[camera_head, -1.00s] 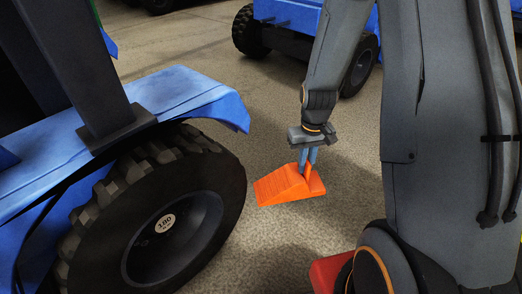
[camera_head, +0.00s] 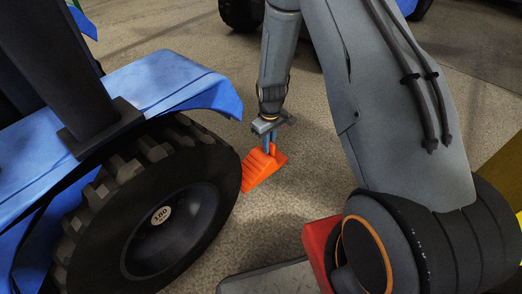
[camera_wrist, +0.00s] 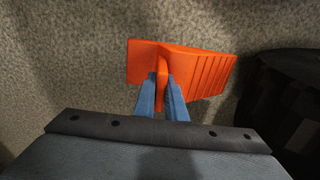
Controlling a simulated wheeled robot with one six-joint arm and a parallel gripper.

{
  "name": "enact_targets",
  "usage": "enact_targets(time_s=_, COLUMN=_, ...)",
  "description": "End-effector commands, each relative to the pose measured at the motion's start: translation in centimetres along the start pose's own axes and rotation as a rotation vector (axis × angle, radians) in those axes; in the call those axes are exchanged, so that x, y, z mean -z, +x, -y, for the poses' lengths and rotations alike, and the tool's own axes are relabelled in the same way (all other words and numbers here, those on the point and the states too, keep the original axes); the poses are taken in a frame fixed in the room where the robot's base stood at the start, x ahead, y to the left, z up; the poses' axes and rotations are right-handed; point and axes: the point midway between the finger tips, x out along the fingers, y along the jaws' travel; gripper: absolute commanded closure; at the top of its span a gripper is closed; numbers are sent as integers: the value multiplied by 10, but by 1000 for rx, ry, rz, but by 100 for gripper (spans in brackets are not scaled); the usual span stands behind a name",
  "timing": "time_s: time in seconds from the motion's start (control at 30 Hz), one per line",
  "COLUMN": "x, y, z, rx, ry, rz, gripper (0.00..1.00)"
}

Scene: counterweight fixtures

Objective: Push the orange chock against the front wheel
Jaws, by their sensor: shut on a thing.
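The orange chock (camera_head: 262,168) is on the concrete floor at the right side of the big black front wheel (camera_head: 150,215) of a blue vehicle. In the head view its low ribbed end meets the tyre's outline; I cannot tell whether they touch. In the wrist view the chock (camera_wrist: 185,70) has its ribbed slope toward the dark tyre (camera_wrist: 285,105) at the right, with a narrow strip of floor seen between them. My gripper (camera_head: 270,142) points down and its blue fingers (camera_wrist: 163,95) are shut on the chock's upright orange grip.
A blue fender (camera_head: 160,85) overhangs the wheel close to my arm. Another wheel (camera_head: 238,12) stands at the back. A yellow surface (camera_head: 500,175) shows at the right edge. Floor behind the chock and to its right is open.

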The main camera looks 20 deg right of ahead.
Motion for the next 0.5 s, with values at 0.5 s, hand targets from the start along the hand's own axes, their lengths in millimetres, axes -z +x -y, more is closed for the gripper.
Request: enact_targets(time_s=0.5, x=26, y=49, z=17, rx=0, ry=-165, rz=-2, gripper=100)
